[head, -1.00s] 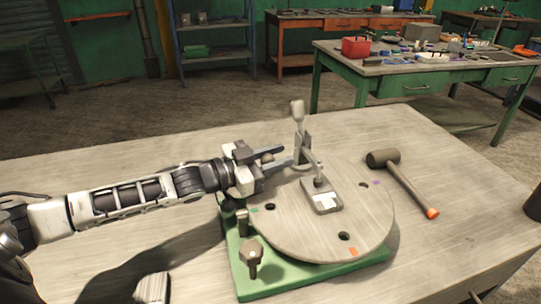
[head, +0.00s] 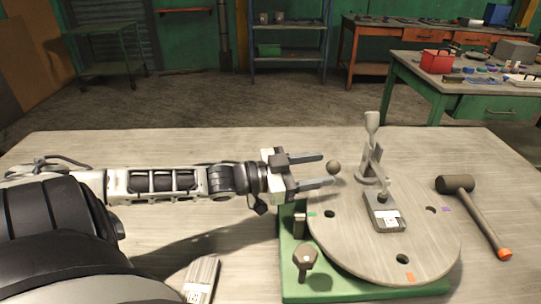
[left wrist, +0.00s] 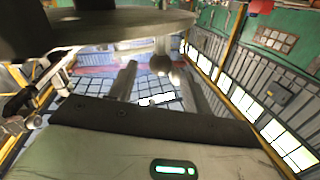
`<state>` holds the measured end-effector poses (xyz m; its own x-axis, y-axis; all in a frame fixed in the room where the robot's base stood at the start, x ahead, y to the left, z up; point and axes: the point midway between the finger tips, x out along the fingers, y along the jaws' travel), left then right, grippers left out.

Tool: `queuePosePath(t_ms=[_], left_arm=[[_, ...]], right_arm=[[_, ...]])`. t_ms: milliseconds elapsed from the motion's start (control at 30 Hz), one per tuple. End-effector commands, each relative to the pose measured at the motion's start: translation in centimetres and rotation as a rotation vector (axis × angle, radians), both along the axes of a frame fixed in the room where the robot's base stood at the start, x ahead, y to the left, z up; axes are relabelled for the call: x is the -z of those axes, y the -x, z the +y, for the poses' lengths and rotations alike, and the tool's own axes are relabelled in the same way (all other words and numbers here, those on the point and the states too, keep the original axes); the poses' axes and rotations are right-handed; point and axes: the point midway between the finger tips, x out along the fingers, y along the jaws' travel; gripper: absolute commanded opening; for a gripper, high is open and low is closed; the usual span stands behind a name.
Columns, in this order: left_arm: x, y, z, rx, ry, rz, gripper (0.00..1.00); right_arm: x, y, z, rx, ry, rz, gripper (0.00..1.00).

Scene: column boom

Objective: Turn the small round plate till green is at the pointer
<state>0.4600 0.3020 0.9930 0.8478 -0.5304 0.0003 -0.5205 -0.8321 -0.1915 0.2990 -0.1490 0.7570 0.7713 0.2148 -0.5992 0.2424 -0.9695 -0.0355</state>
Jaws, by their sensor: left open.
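The round plate (head: 345,240) lies on a green base (head: 365,291). A green mark (head: 312,214) is at its left edge, an orange mark (head: 410,277) at the front and a purple mark (head: 446,209) at the right. A small post (head: 299,224) stands on the base near the green mark; I cannot tell whether it is the pointer. A ball knob (head: 333,167) stands at the plate's far-left rim. My left gripper (head: 328,169) is open, its fingertips just short of the knob. In the left wrist view the knob (left wrist: 160,63) shows between the fingers. My right gripper is out of view.
A clamp (head: 372,150) with an upright handle and a grey block (head: 384,215) sit on the plate. A knobbed screw (head: 305,258) stands at the base's front-left corner. A mallet (head: 478,212) lies to the right, a small block (head: 201,278) front left. The table left of the base is largely clear.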

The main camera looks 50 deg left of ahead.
Motion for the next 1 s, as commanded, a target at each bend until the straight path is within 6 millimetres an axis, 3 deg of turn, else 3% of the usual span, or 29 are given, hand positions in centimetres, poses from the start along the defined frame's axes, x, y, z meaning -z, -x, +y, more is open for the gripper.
queuePosePath(t_ms=[600, 1000], left_arm=[[-0.2, 7.1, 4.4, -0.003, 0.0, 0.003, 0.5], [-0.1, 8.2, 5.1, 0.0, -0.001, -0.001, 0.5]], right_arm=[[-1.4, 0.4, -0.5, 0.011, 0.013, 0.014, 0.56], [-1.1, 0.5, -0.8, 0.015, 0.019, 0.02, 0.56]])
